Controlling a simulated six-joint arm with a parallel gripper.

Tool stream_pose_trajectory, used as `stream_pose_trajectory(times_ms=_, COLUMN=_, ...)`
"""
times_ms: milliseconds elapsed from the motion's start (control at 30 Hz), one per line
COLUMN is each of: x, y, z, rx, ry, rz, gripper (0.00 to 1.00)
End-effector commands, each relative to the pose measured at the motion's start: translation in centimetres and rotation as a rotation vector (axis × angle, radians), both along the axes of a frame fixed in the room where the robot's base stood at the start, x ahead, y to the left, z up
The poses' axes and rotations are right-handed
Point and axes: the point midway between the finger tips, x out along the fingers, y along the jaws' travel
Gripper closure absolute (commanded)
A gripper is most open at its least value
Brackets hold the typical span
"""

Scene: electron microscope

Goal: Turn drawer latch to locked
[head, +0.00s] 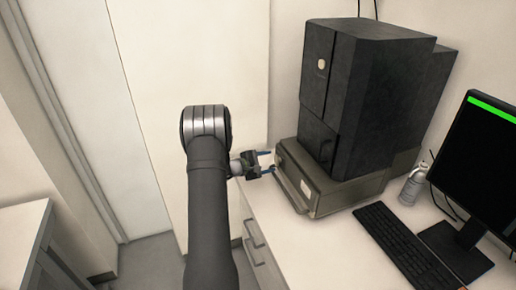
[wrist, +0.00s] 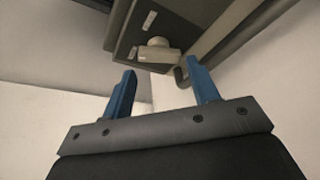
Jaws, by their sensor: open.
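The drawer latch (wrist: 157,50) is a pale round knob with a light bar, on the dark front panel of the microscope's base drawer, in the upper middle of the wrist view. Small white labels sit on the panel beside it. My gripper (wrist: 160,80) is open and empty, its two blue fingers pointing toward the latch and apart from it. In the head view my gripper (head: 268,162) is at the left front of the drawer unit (head: 330,192). The latch is too small to make out clearly there.
The tall black microscope body (head: 345,90) stands on the drawer unit. A metal handle (wrist: 182,75) lies close to the right finger in the wrist view. A keyboard (head: 405,250), monitor (head: 490,160) and bottle (head: 412,187) stand to the right. The white counter (head: 300,245) is clear in front.

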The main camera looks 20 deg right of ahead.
Motion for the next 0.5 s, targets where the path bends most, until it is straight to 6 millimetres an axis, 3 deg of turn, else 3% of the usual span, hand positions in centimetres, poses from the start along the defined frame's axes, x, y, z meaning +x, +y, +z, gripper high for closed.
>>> stream_pose_trajectory(times_ms=100, x=0.6, y=4.4, z=-0.3, rx=-0.046, ry=-0.117, rz=-0.077, gripper=0.45)
stream_pose_trajectory(times_ms=300, x=0.1, y=11.8, z=-0.4, rx=-0.146, ry=-0.336, rz=-0.214, gripper=0.45)
stream_pose_trajectory(times_ms=400, x=-0.3, y=14.0, z=-0.3, rx=-0.181, ry=-0.402, rz=-0.25, gripper=0.45)
stream_pose_trajectory(times_ms=500, x=-0.6, y=14.7, z=-0.3, rx=-0.197, ry=-0.431, rz=-0.266, gripper=0.45)
